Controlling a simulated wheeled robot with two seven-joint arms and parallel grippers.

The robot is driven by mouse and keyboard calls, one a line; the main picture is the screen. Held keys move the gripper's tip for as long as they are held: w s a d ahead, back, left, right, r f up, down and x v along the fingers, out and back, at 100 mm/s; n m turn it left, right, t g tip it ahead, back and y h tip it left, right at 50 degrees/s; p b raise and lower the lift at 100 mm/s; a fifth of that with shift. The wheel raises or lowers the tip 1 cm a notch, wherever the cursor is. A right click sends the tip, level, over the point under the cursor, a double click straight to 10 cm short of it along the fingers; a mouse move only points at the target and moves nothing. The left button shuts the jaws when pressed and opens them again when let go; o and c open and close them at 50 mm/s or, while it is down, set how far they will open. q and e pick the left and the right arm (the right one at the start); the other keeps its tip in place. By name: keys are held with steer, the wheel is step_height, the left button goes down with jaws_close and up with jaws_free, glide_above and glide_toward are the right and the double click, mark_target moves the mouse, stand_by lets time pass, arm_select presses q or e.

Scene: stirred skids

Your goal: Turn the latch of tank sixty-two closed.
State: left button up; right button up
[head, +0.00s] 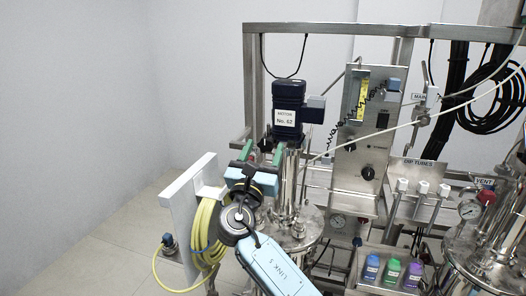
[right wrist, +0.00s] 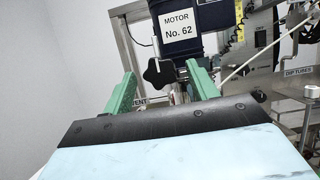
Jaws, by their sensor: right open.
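The motor labelled No. 62 (head: 288,108) stands on top of a steel tank (head: 296,232). It also shows in the right wrist view (right wrist: 185,22). In that view a black lobed knob (right wrist: 159,73) sits just below the motor label; I cannot tell for sure whether it is the latch. My right gripper (head: 262,152) is at the left of the motor's lower end in the head view. Its green fingers are apart, and in the right wrist view (right wrist: 161,76) the knob appears between them, with no clear contact. The knob is not clear in the head view. My left gripper is not in view.
A white panel (head: 185,215) with a coiled yellow hose (head: 207,235) stands at the left of my right arm. A control box (head: 366,150) and a steel frame are behind.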

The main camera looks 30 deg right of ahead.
steer(key=c, duration=1)
